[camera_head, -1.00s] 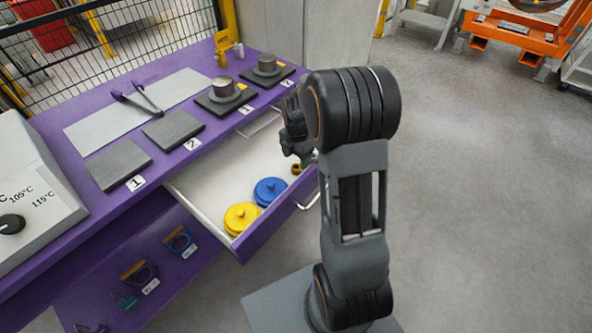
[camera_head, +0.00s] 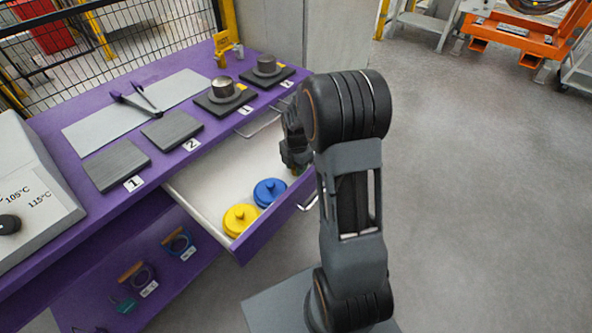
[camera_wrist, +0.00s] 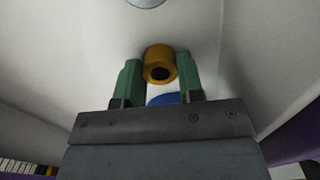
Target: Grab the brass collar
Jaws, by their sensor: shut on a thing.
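The brass collar (camera_wrist: 160,62) is a short yellow-brown ring with a dark bore, seen in the wrist view between the two green fingers. My gripper (camera_wrist: 160,80) is shut on it, one finger on each side. In the head view my gripper (camera_head: 296,165) reaches down into the right end of the open drawer. There the collar is mostly hidden by my gripper and arm.
The open purple-fronted drawer (camera_head: 207,188) has a white inside and holds a yellow lidded disc (camera_head: 241,219) and a blue one (camera_head: 270,192) left of my gripper. The purple bench (camera_head: 75,110) bears dark plates.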

